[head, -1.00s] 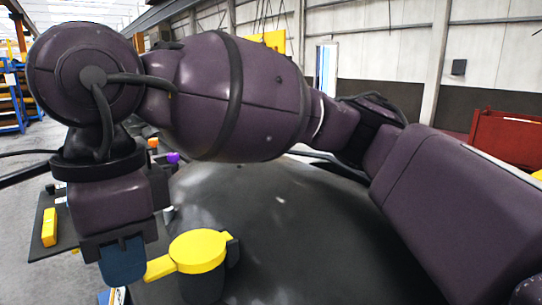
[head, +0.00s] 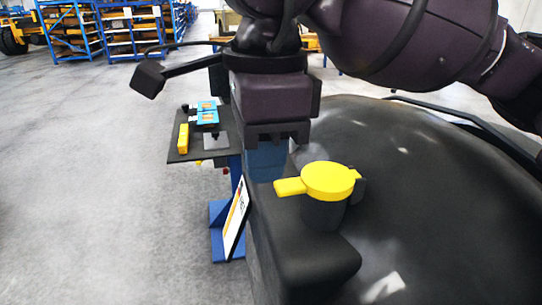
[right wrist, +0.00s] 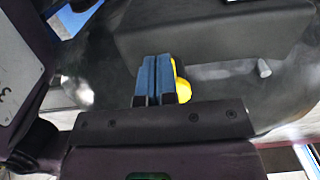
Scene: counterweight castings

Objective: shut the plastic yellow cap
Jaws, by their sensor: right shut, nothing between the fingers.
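The yellow cap (head: 328,179) lies flat over the top of a short dark neck (head: 322,214) on a large black rounded body. I see no gap under it from here. Its tab points left, and its hinge side meets a dark block at the right. My right gripper (head: 266,163) is just left of and beyond the tab, with its blue fingers pointing down. In the right wrist view its fingers (right wrist: 153,79) are together and empty, and part of the yellow cap (right wrist: 182,81) shows behind them. My left gripper is not in view.
A dark shelf (head: 184,154) at left bears a yellow piece (head: 183,138) and blue items (head: 207,113). A tilted white sign (head: 236,219) stands below it. Blue racks (head: 130,32) stand far back. Open grey floor (head: 110,230) fills the left.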

